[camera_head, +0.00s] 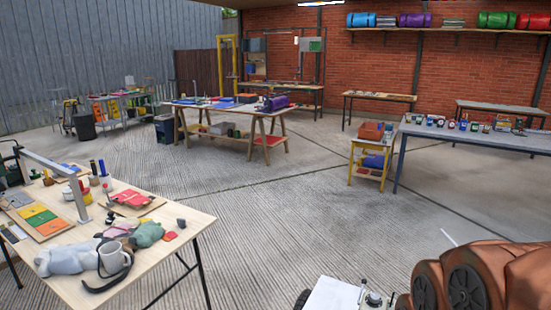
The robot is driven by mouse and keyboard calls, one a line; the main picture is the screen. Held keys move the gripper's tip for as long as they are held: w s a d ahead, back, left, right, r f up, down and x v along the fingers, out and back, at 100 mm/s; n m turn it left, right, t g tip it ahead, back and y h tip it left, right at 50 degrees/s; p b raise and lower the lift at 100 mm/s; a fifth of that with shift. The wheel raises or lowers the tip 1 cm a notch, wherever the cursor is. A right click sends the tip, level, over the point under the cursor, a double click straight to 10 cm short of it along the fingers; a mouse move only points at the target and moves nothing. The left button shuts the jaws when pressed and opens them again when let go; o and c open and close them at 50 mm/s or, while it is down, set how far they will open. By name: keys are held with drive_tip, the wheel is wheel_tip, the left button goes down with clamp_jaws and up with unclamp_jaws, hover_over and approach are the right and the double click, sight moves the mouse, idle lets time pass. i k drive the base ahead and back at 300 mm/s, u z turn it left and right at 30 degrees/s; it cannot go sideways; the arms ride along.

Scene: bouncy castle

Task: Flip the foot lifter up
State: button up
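I cannot make out a foot lifter in this view. The near-left table (185,225) carries a dark machine-like object (14,165) at the left picture edge, partly cut off. A grey angled metal bar (55,165) rises over this table and bends down at its right end. I cannot tell whether either holds the foot lifter. My gripper is not in view.
A wooden trestle table (215,104), a yellow stand (357,160) and a grey workbench (480,136) stand farther off. The middle floor (290,205) is clear.

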sight(364, 281)
drive_tip(key=k, duration=0.5)
drive_tip(key=u, duration=0.7)
drive_tip(key=i, duration=0.75)
drive_tip(key=u, duration=0.05)
